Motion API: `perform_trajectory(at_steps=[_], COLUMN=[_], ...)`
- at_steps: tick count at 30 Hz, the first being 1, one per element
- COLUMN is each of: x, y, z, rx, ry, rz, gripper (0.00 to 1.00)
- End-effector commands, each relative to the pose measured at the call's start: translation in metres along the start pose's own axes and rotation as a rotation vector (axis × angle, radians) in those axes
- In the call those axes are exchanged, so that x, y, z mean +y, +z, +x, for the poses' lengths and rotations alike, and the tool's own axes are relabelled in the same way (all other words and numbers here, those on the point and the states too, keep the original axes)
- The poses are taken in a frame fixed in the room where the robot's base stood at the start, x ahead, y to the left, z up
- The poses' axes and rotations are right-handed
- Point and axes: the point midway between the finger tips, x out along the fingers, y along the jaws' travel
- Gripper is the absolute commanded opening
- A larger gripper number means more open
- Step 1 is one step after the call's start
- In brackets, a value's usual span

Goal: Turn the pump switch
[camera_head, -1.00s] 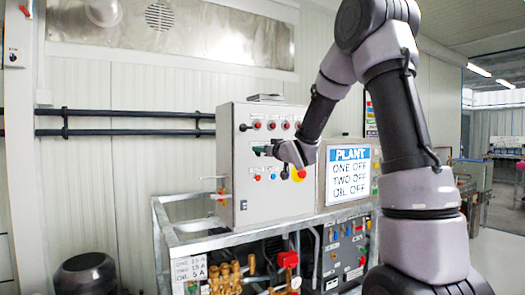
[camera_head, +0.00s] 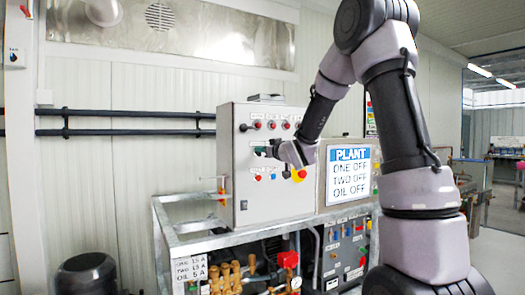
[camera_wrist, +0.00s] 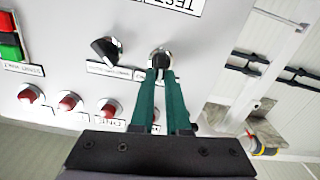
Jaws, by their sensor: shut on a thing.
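A grey control cabinet (camera_head: 240,190) stands on a metal frame. My gripper (camera_head: 266,151) is at the left part of its front panel, below the row of red knobs or lamps. In the wrist view my gripper (camera_wrist: 162,74) has its two green fingers close together, shut on a black rotary switch (camera_wrist: 161,57) with a silver ring. The fingertips hide part of its handle. A second black rotary switch (camera_wrist: 106,50) sits beside it, free, its handle slanted. The small labels are too blurred to read, so I cannot tell which pump the held switch belongs to.
Several red lamps or buttons (camera_wrist: 69,103) and a red-green switch (camera_wrist: 10,38) are close by. A yellow-red stop button (camera_head: 299,174) is right of my gripper. The display (camera_head: 348,180) reads ONE OFF, TWO OFF, OIL OFF. Pipes (camera_head: 120,122) run along the wall.

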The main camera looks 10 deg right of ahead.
Motion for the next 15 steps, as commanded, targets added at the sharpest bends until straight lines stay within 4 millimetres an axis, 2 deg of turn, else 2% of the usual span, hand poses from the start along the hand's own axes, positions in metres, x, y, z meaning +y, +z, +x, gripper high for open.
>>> perform_trajectory(at_steps=[15], x=[-0.0057], y=[0.0015], z=[-0.0001], rx=[-0.001], ry=[0.000], rz=[-0.419], gripper=[0.00])
